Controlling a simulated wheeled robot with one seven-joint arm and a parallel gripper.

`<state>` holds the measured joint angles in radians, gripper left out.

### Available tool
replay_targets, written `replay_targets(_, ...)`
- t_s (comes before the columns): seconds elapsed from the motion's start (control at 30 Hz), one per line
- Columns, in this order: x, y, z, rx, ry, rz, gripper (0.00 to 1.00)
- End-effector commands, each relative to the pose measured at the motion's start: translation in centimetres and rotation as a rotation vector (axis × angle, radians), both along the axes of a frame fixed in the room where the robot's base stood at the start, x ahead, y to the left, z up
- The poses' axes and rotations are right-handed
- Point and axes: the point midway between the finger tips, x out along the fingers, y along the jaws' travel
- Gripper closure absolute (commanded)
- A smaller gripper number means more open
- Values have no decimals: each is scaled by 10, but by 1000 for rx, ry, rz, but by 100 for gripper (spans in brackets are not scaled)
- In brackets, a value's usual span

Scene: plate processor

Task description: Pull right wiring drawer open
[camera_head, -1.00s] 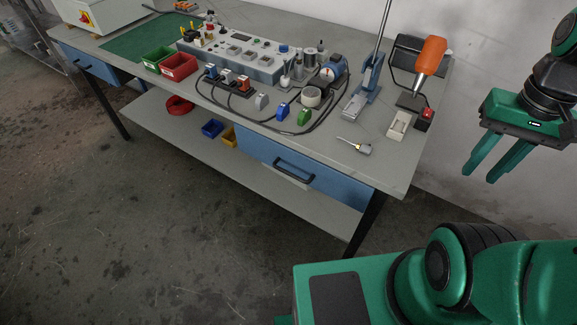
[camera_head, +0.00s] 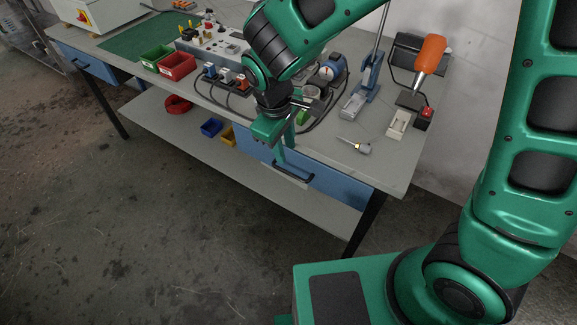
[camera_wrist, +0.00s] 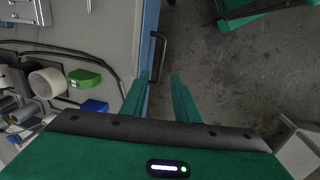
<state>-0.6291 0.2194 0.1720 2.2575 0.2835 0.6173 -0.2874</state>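The right wiring drawer (camera_head: 335,183) is a blue drawer under the right end of the grey workbench. It looks closed, its front in line with the bench edge. Its black bar handle (camera_head: 296,174) is partly covered by my fingers in the head view. In the head view my gripper (camera_head: 283,157) hangs over the bench's front edge by the handle; contact cannot be told.
The workbench top (camera_head: 385,165) holds a screwdriver (camera_head: 354,145), a blue-based press stand (camera_head: 366,85), an orange-handled tool (camera_head: 430,62), cables and small blocks near my gripper. Red (camera_head: 177,65) and green bins stand further left. The floor (camera_head: 190,240) before the drawer is clear.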

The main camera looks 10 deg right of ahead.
Motion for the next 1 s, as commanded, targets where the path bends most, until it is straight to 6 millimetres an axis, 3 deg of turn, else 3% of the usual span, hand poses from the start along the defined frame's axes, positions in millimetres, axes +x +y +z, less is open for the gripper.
replay_targets(0.17,1,1,-16,-2,3,8,72)
replay_targets(0.6,12,-8,-87,-2,1,6,72)
replay_targets(0.8,14,-9,-103,-2,1,6,72)
replay_targets(1.0,15,-10,-106,0,0,6,72)
